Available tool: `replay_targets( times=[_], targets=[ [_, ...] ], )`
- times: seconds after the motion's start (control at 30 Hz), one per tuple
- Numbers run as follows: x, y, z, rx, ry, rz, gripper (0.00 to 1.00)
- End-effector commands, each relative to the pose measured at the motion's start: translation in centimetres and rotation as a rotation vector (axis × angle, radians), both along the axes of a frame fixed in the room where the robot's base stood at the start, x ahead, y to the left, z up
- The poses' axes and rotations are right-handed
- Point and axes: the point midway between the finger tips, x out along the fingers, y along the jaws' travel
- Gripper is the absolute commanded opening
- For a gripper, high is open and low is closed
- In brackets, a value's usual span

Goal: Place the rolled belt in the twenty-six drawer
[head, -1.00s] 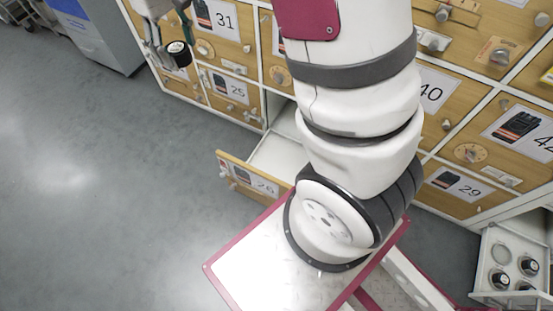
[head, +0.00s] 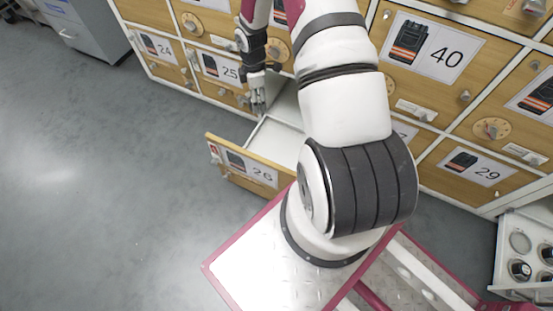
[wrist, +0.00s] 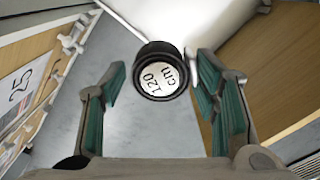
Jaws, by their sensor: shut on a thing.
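The rolled belt (wrist: 160,72) is a dark roll with a white end marked 120 cm. My gripper (wrist: 158,85) is shut on it, with the roll between the green-padded fingertips. In the head view my gripper (head: 258,103) hangs pointing down, just behind and above the open twenty-six drawer (head: 243,162); the belt cannot be made out there. The drawer is pulled out, with a wooden front labelled 26 and a pale interior. My arm hides its right part.
Shut drawers 24 (head: 157,46), 25 (head: 220,67), 40 (head: 430,48) and 29 (head: 474,167) surround it. An open white drawer (head: 507,235) at the right holds several dark rolls. Grey floor lies free at the left.

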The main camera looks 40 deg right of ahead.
Motion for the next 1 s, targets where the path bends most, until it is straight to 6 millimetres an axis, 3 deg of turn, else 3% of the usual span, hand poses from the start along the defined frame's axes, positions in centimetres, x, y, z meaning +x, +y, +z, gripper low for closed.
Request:
replay_targets(
  times=[0.03, 0.1, 0.3, 0.5, 1.0],
  targets=[
    [-1.3, -0.6, -3.3, 0.005, 0.009, 0.052, 0.24],
    [-2.8, -1.2, -6.8, 0.005, 0.009, 0.133, 0.24],
    [-6.6, -1.4, -14.5, 0.002, 0.005, 0.312, 0.24],
    [-8.5, -1.0, -17.7, -0.001, 0.002, 0.382, 0.24],
    [-8.7, -1.0, -24.5, -0.002, 0.000, 0.387, 0.24]
  ],
)
